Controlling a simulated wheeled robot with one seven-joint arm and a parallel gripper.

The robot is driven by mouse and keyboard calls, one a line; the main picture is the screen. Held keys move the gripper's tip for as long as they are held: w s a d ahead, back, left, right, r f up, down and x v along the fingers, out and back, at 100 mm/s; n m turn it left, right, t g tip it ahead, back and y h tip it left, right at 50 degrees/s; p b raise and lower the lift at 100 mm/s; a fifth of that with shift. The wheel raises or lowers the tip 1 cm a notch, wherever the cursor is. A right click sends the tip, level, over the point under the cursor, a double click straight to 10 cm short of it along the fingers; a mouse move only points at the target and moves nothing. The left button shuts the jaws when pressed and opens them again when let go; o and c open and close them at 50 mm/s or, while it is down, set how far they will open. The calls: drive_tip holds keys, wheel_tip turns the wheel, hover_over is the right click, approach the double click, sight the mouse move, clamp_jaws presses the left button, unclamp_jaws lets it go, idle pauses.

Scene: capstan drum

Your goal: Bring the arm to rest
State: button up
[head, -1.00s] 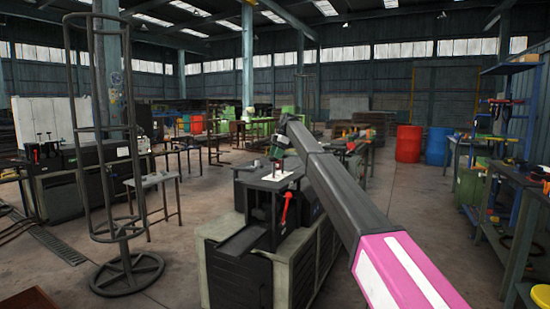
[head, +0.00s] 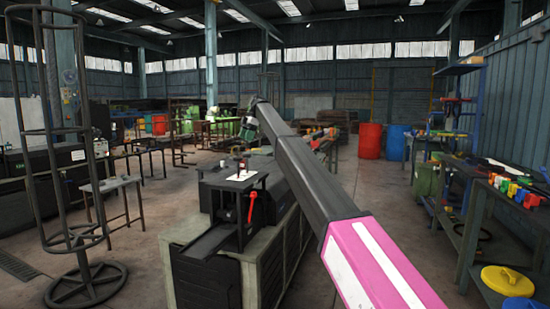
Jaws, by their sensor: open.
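My arm reaches from the bottom right of the head view, pink and white near me and dark grey farther out. At its far end a small dark and green shape, my gripper (head: 249,128), hangs in front of the background machines. It is small and its fingers are hard to make out; it looks open and I see nothing held in it. It is above and beyond the black stand (head: 236,181) on the machine below. A white plate (head: 237,176) with a small dark item lies on that stand. A red lever (head: 252,206) hangs at its side.
A tall round metal frame (head: 81,240) stands at left, beside a small table (head: 111,184). At right are a workbench (head: 490,213) with coloured items and a yellow lid (head: 508,281). Red (head: 370,141) and blue (head: 398,142) barrels stand farther back. Floor is clear right of the machine.

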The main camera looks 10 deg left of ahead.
drive_tip(key=s+d+f+m+t, duration=0.1)
drive_tip(key=s+d+f+m, duration=0.3)
drive_tip(key=d+f, duration=0.85)
drive_tip(key=s+d+f+m+h, duration=0.1)
drive_tip(key=s+d+f+m, duration=0.4)
drive_tip(key=d+f, duration=0.8)
drive_tip(key=s+d+f+m+t, duration=0.1)
drive_tip(key=s+d+f+m, duration=0.3)
drive_tip(key=d+f, duration=0.9)
drive_tip(key=s+d+f+m, duration=0.4)
drive_tip(key=s+d+f, duration=0.3)
drive_tip(key=s, duration=0.4)
drive_tip(key=s+d+f+m+h, duration=0.1)
drive_tip(key=s+d+f+m, duration=0.3)
drive_tip(key=s+d, duration=0.6)
drive_tip(key=s+d+f+m+h, duration=0.1)
drive_tip(key=s+d+f+m, duration=0.3)
drive_tip(key=s+d+f, duration=0.5)
drive_tip(key=s, duration=0.3)
drive_tip(key=shift+s+d+f+m+t, duration=0.2)
drive_tip(key=shift+d+f+m+t, duration=0.1)
drive_tip(key=shift+m+t, duration=0.1)
